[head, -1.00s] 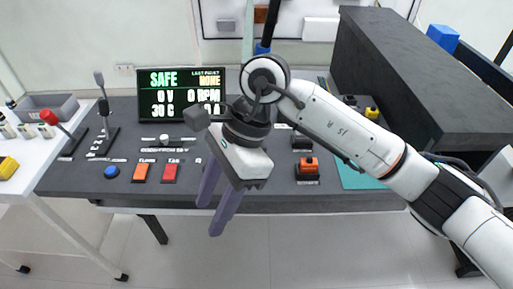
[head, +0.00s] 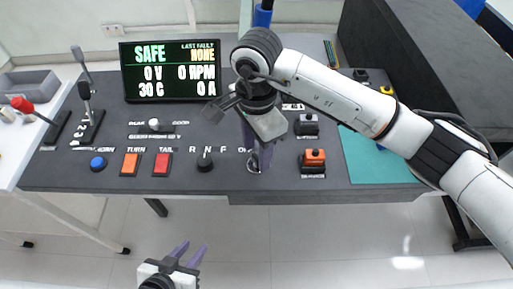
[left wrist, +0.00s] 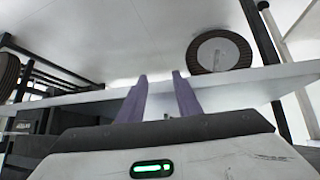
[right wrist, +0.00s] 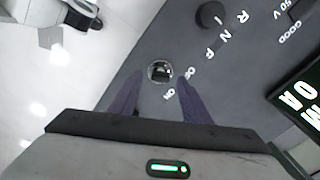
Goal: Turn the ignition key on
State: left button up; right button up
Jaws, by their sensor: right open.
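The ignition key switch (right wrist: 160,71) is a round silver ring with a dark centre on the dark panel, beside small ON and OFF labels. In the right wrist view it lies between and just beyond the two purple fingertips of my right gripper (right wrist: 160,79). My right gripper is open, pointing down over the switch, with nothing held. In the head view the right gripper (head: 258,167) covers most of the switch (head: 252,168). My left gripper (head: 193,247) is open and empty in front of the desk, low in the head view; its fingers (left wrist: 160,74) also show in the left wrist view.
A black R-N-F knob (head: 205,163) stands left of the switch. Orange and red buttons, levers and a screen (head: 171,70) reading SAFE occupy the panel's left and back. A green mat (head: 370,158) lies right.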

jog(key=shift+f, duration=0.55)
jog(key=c, duration=1.1)
pick_arm(q)
jog(key=shift+w+r, duration=0.2)
jog(key=shift+w, duration=0.15)
pick_arm(e)
jog(key=shift+o, duration=0.3)
